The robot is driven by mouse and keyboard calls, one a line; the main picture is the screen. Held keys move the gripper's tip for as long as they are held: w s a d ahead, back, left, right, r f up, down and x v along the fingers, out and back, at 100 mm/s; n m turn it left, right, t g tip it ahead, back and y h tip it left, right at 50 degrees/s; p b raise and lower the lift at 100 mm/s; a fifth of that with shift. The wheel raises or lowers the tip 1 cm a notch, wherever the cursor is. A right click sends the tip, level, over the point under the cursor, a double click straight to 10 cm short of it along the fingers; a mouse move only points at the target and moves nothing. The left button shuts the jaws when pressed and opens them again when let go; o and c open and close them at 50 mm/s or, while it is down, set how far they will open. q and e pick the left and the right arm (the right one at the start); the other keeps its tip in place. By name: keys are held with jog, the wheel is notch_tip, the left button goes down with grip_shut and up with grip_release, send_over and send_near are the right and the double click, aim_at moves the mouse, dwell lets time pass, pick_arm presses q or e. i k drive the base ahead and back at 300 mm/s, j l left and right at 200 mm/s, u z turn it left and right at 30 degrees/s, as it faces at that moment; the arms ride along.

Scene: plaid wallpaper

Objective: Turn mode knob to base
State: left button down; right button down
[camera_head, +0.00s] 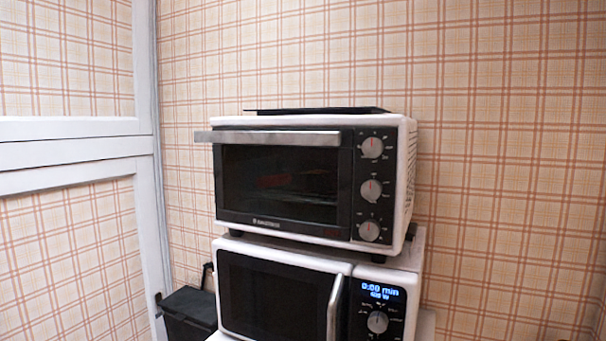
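A white toaster oven (408,190) with a dark glass door (280,182) stands on top of a white microwave. Its black right-hand panel carries three grey round knobs in a column: a top knob (372,147), a middle knob (371,190) and a bottom knob (369,231). The microwave (345,262) has a single round knob (378,322) below a lit blue display (383,292) reading 0:00 min and a watt figure. The knob markings are too small to read, so I cannot tell which is the mode knob. Neither gripper is in view.
A flat black tray (316,110) lies on the oven's top. The oven's handle (268,137) sticks out to the front left. A black bin (190,313) stands left of the microwave. A white-framed panel (75,150) is at the left. The space right of the appliances looks clear.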

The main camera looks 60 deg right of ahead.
aim_at(370, 191)
jog(key=z, duration=1.85)
